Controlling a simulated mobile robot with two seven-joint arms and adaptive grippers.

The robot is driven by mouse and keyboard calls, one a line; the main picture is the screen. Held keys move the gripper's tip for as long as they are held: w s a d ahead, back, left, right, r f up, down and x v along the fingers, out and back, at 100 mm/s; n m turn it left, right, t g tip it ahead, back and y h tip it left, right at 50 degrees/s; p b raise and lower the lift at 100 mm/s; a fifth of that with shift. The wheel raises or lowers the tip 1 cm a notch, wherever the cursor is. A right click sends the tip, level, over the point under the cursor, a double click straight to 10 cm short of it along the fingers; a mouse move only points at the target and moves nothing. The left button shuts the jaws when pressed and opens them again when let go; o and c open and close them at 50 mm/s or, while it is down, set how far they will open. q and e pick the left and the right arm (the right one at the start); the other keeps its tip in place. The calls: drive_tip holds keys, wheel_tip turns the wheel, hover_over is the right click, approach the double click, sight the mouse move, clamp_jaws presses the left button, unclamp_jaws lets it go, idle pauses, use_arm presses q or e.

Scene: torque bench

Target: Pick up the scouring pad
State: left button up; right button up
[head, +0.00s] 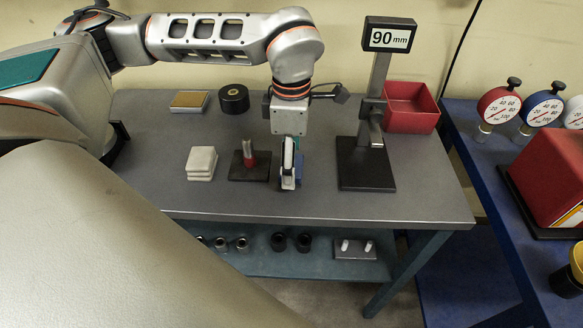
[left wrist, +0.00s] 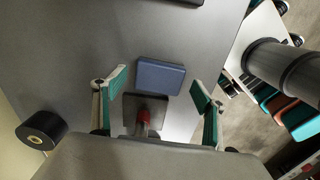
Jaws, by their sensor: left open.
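A flat blue block (head: 299,170), which looks like the scouring pad, lies on the grey bench, partly hidden behind my left gripper (head: 289,172). In the left wrist view the blue pad (left wrist: 160,76) lies ahead of the gripper (left wrist: 160,92), between the lines of its two teal-lined fingers. The fingers are wide apart, with nothing held between them. I cannot tell exactly how high they are above the bench. My right gripper is not in view.
A dark plate with a red and silver post (head: 248,161) stands just left of the pad. A black gauge stand (head: 366,165) with a 90 mm display is to the right. White blocks (head: 201,163), a black roll (head: 233,98) and a red bin (head: 411,108) stand around.

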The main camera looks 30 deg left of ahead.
use_arm(q)
drive_tip(key=shift+f, duration=0.95)
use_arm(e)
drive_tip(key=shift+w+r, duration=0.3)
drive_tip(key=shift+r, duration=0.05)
use_arm(q)
drive_tip(key=c, duration=1.2)
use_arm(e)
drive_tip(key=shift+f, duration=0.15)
use_arm(q)
drive_tip(key=shift+w+r, duration=0.1)
drive_tip(key=shift+r, duration=0.45)
wheel_tip(320, 180, up, 19)
drive_tip(key=shift+r+p, duration=0.1)
drive_tip(key=shift+p, duration=0.6)
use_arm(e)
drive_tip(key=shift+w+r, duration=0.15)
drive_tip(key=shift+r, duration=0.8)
use_arm(q)
drive_tip(key=shift+o, duration=0.5)
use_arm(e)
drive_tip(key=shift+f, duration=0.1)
